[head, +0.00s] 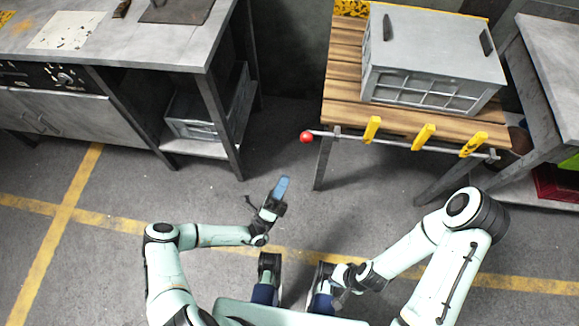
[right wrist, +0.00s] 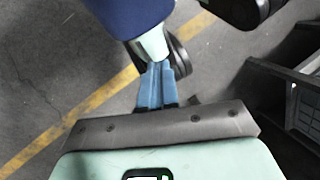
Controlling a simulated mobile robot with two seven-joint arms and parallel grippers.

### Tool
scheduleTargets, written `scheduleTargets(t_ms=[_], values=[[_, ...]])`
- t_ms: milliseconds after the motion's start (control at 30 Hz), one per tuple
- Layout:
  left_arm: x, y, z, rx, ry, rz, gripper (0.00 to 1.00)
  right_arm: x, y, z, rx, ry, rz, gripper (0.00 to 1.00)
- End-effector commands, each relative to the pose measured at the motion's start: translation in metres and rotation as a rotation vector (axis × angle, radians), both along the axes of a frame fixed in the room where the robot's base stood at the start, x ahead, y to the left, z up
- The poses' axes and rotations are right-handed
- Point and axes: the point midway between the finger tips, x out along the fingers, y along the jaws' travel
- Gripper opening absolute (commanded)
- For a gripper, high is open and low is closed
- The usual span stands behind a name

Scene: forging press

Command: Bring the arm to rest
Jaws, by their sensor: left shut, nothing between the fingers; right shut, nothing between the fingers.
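My left gripper (head: 282,186) is over the floor left of centre in the head view, its blue fingers together and empty. The left arm is bent at the elbow, with its forearm running to the right. My right gripper (right wrist: 157,75) shows in the right wrist view with its blue fingers together and nothing between them. In the head view the right arm is bent, its forearm reaching down and left to near my base. The right fingers cannot be made out clearly there. Neither gripper touches any furniture.
A slatted wooden table (head: 345,70) carries a grey crate (head: 432,75). Along its front runs a rail with yellow clamps (head: 423,137) and a red ball end (head: 307,137). A metal workbench (head: 150,47) stands at left, another table (head: 556,50) at right. Open floor (head: 110,240) lies between.

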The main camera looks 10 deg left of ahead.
Motion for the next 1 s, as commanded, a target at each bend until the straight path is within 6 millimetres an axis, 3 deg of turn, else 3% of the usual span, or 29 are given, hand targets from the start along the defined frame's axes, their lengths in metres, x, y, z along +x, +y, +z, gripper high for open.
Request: scheduleTargets(t_ms=[233, 567, 667, 967, 1000], values=[[-0.018, 0.008, -0.017, 0.0, 0.001, 0.0, 0.0, 0.001, 0.0, -0.002, 0.0, -0.003, -0.001, 0.0], [-0.019, 0.009, -0.014, 0.0, -0.001, 0.0, 0.0, 0.001, 0.0, 0.002, 0.0, -0.002, 0.0, 0.0], [-0.018, 0.009, 0.006, 0.0, -0.007, 0.0, 0.0, -0.001, 0.0, 0.018, 0.002, 0.005, 0.003, 0.0], [0.004, 0.009, 0.11, 0.0, -0.043, -0.001, 0.0, -0.001, 0.001, 0.102, 0.012, 0.054, 0.018, 0.0], [0.001, 0.009, 0.103, 0.001, -0.039, 0.0, 0.0, -0.004, 0.001, 0.096, 0.012, 0.06, 0.018, 0.0]])
